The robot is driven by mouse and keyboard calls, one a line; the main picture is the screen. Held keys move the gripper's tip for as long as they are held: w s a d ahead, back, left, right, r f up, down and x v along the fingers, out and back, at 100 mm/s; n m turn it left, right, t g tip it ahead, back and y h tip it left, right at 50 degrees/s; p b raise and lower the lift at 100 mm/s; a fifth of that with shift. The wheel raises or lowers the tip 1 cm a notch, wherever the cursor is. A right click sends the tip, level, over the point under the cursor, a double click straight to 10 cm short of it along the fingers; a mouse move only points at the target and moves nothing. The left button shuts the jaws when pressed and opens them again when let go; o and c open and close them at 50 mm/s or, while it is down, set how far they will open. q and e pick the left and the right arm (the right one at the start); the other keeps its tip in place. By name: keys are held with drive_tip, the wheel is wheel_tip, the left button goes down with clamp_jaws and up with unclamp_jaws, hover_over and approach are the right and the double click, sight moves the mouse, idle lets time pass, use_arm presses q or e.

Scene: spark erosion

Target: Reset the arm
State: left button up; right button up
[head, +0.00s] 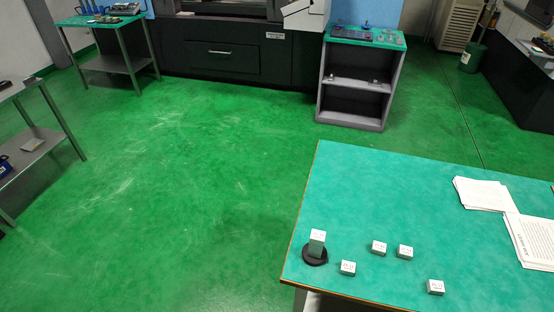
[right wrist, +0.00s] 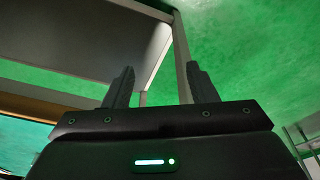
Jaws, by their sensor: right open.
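My right gripper (right wrist: 153,88) shows in the right wrist view. Its two dark fingers stand apart with nothing between them. Beyond the fingers are a pale metal table leg (right wrist: 181,55) and a grey panel, with green floor around them. I cannot tell how far the fingers are from the leg. Neither of my arms shows in the head view, and my left gripper is in no view.
A green-topped table (head: 400,210) at the lower right bears several small white-topped blocks, one on a black round base (head: 314,256), and papers (head: 484,194). A shelf cabinet (head: 352,100) stands behind. Open green floor (head: 190,190) lies to the left.

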drive_tip(key=s+f+b, duration=0.1)
drive_tip(key=s+f, duration=0.2)
drive_tip(key=f, duration=0.3)
drive_tip(key=s+d+f+g+b, duration=0.1)
drive_tip(key=s+f, duration=0.2)
drive_tip(key=f, duration=0.3)
drive_tip(key=s+f+b, duration=0.1)
drive_tip(key=s+f, duration=0.1)
drive_tip(key=f, duration=0.4)
drive_tip(key=s+d+f+b, duration=0.2)
drive_tip(key=s+f, duration=0.9)
drive_tip(key=s, duration=0.2)
drive_tip(key=shift+s+d+g+b, duration=0.15)
drive_tip(key=shift+d+g+b, duration=0.15)
drive_tip(key=shift+d, duration=0.1)
drive_tip(key=shift+f, duration=0.1)
